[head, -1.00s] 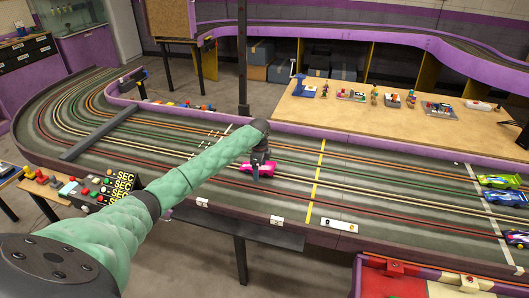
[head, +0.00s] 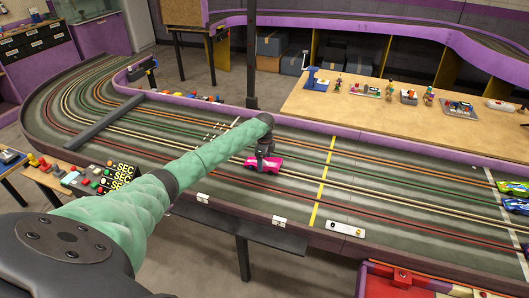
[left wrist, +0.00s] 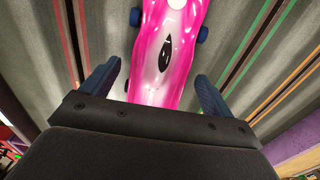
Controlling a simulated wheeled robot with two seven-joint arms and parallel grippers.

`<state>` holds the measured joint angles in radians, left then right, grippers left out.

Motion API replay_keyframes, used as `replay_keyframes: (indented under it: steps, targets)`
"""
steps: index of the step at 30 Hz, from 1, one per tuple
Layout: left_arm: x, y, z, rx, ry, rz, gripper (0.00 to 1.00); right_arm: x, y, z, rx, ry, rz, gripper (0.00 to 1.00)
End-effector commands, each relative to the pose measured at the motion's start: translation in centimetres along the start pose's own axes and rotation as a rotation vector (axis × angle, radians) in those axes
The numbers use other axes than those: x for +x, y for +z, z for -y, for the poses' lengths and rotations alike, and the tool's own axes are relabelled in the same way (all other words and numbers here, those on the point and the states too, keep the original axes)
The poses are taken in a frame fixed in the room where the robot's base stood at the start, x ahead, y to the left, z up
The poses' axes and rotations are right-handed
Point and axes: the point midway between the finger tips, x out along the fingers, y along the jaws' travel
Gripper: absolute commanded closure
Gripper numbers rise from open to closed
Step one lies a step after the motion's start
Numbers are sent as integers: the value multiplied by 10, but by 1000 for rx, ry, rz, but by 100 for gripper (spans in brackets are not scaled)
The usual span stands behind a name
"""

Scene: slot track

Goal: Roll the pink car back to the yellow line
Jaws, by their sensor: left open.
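The pink car (head: 263,166) sits on the slot track, left of the yellow line (head: 323,181) and apart from it. My left gripper (head: 264,154) is over the car, pointing down. In the left wrist view, the pink car (left wrist: 166,50) with dark blue wheels lies between and beyond the two blue fingers of the left gripper (left wrist: 156,86). The fingers are spread, with gaps visible on both sides of the car. The car's near end is hidden by the gripper body. My right gripper is not in view.
Other cars, one green (head: 512,187) and one blue (head: 517,206), stand by a white line at the far right. A dark bar (head: 103,127) crosses the track at left. The track between the pink car and the yellow line is clear.

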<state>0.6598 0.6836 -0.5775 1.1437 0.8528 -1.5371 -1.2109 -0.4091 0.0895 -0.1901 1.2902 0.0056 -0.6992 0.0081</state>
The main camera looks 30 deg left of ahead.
Motion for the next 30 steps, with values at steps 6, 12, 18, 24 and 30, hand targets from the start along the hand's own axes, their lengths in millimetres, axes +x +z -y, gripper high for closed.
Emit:
replay_keyframes:
  steps: [6, 12, 18, 24, 30]
  targets:
    - [9, 0, 0, 0, 0, 0, 13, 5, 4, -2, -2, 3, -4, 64]
    - [9, 0, 0, 0, -1, 0, 13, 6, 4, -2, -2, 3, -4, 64]
    - [9, 0, 0, 0, -1, 0, 48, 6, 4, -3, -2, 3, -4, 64]
    - [9, 0, 0, 0, -1, 0, 66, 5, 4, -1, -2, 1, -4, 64]
    - [8, -6, 0, 1, 0, -1, 66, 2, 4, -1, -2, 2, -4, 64]
